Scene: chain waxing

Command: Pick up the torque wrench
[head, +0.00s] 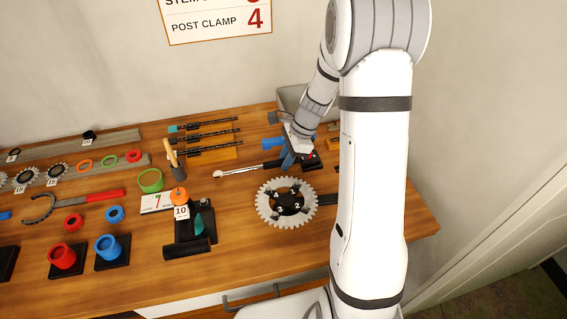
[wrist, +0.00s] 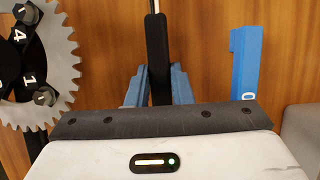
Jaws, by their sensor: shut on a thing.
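The torque wrench (head: 240,170) lies near the back right of the wooden bench. Its silver shaft points left, and its handle end runs in at my gripper. My gripper (head: 287,160) is low over the bench, with its blue fingers shut on the wrench's handle. In the wrist view the black handle (wrist: 156,45) stands between the two blue fingers (wrist: 158,92), and the thin shaft shows at the top edge. Part of the handle is hidden by my gripper. I cannot tell whether the wrench touches the bench.
A toothed chainring (head: 264,210) with numbered bolts lies just in front of my gripper; it also shows in the wrist view (wrist: 62,75). A blue tool (wrist: 245,60) stands right of the fingers. A grey bin (head: 292,98) is behind. Black-shafted tools (head: 208,138) lie to the left.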

